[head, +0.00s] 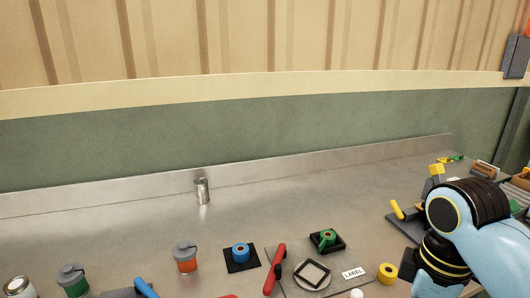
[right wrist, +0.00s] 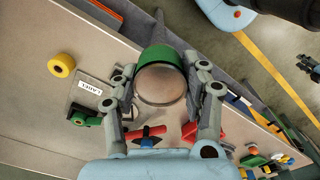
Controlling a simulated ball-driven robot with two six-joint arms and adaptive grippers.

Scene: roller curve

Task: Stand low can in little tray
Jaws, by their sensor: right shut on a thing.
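The low can (right wrist: 162,80), with a green side and a dull brownish-grey round face, sits between the fingers of my right gripper (right wrist: 164,92) in the right wrist view. The fingers are shut on its sides, and it appears held above the bench. The head view shows my right arm at lower right but not the can. I cannot tell for certain which piece is the little tray; small dark square pieces include one with a green part (head: 327,241), one under a blue ring (head: 240,257), and a black square frame (head: 312,274). My left gripper is not in view.
A silver can (head: 202,190) stands at the back of the metal bench. Grey-lidded orange (head: 186,258) and green (head: 73,281) jars stand nearer. A red-handled tool (head: 275,270), label (head: 354,272) and yellow ring (head: 388,272) crowd the front.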

